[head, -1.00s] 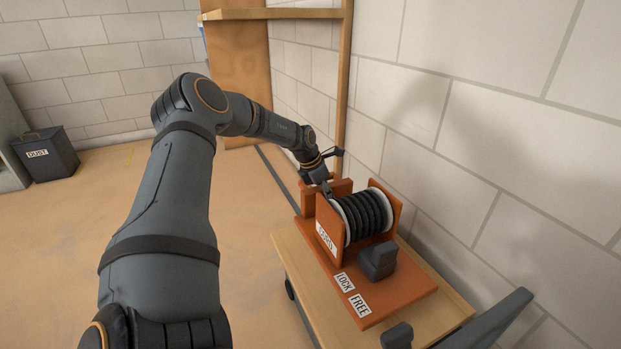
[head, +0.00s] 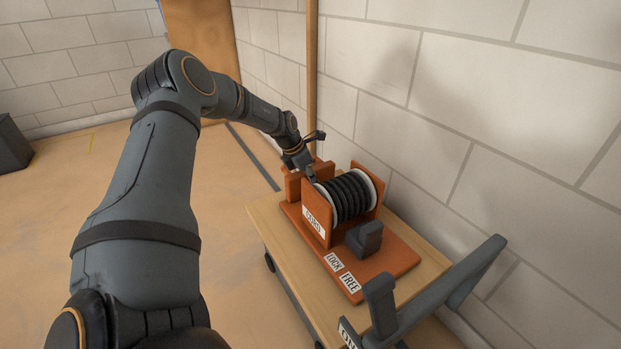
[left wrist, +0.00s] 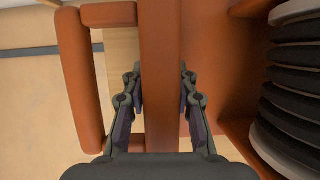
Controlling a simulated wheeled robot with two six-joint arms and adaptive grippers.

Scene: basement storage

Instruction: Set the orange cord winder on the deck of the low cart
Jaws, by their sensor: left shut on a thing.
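The orange cord winder (head: 316,208) has a black cord drum between two side panels, with a dark lever and LOCK and FREE labels on its base. In the head view its base appears to lie flat on the wooden deck (head: 269,229) of the low cart. My left gripper (head: 309,172) is at the winder's far end. In the left wrist view the left gripper (left wrist: 160,80) is shut on an orange bar of the winder (left wrist: 160,40), one finger on each side. The underside of the winder is hidden. My right gripper is not in view.
A grey cart handle (head: 440,300) rises at the near right of the deck. A pale block wall (head: 450,130) stands close behind the cart. A wooden post (head: 312,80) is beyond it. A dark bin (head: 12,145) is at the far left. The floor on the left is clear.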

